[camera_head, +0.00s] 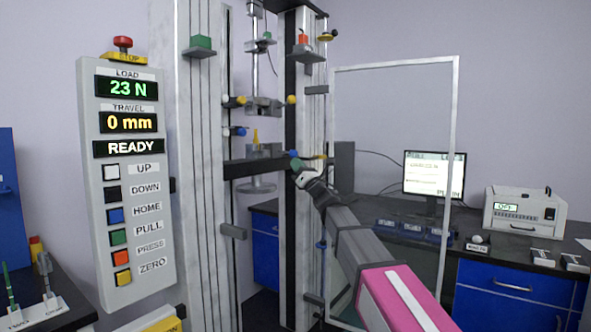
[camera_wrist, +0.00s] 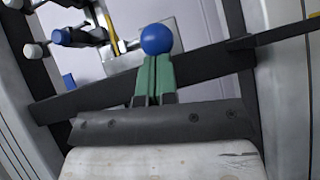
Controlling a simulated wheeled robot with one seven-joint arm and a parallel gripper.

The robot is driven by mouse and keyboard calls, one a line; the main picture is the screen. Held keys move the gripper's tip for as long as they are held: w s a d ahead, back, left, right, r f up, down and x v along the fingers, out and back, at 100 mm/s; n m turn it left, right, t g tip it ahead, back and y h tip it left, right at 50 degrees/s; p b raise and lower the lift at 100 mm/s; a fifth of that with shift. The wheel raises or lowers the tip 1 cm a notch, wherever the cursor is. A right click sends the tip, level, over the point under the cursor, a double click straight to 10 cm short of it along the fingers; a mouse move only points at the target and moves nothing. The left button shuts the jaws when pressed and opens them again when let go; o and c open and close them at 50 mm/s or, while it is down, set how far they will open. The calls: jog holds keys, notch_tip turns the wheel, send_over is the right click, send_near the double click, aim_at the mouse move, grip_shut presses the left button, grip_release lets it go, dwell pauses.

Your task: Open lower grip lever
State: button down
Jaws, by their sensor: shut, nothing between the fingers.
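My gripper (camera_head: 297,163) reaches up to the dark crossbar of the test frame. In the wrist view its green fingers (camera_wrist: 154,78) are closed together. A blue ball knob (camera_wrist: 156,39) shows just past the fingertips; I cannot tell whether they touch it. The lever arm behind this knob is hidden. In the head view another blue knob (camera_head: 239,131) is on the left side of the lower grip (camera_head: 262,150), above the crossbar. A yellow piece (camera_head: 255,136) stands upright at the lower grip.
The dark crossbar (camera_head: 250,168) spans between the frame columns. A clear guard panel with a white frame (camera_head: 395,66) stands right of the machine. The control panel (camera_head: 128,185) reads 23 N, 0 mm and READY. A monitor (camera_head: 434,174) stands on the back bench.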

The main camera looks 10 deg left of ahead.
jog(key=shift+s+d+r, duration=0.1)
jog(key=shift+d+r, duration=0.05)
jog(key=shift+r, duration=0.5)
jog(key=shift+s+d+r, duration=0.1)
jog(key=shift+d+r, duration=0.05)
jog(key=shift+r, duration=0.45)
jog(key=shift+d+r, duration=0.1)
jog(key=shift+r, duration=1.4)
jog(key=s+d+f, duration=0.5)
jog(key=s+d, duration=0.1)
jog(key=d, duration=0.4)
jog(key=shift+d, duration=0.2)
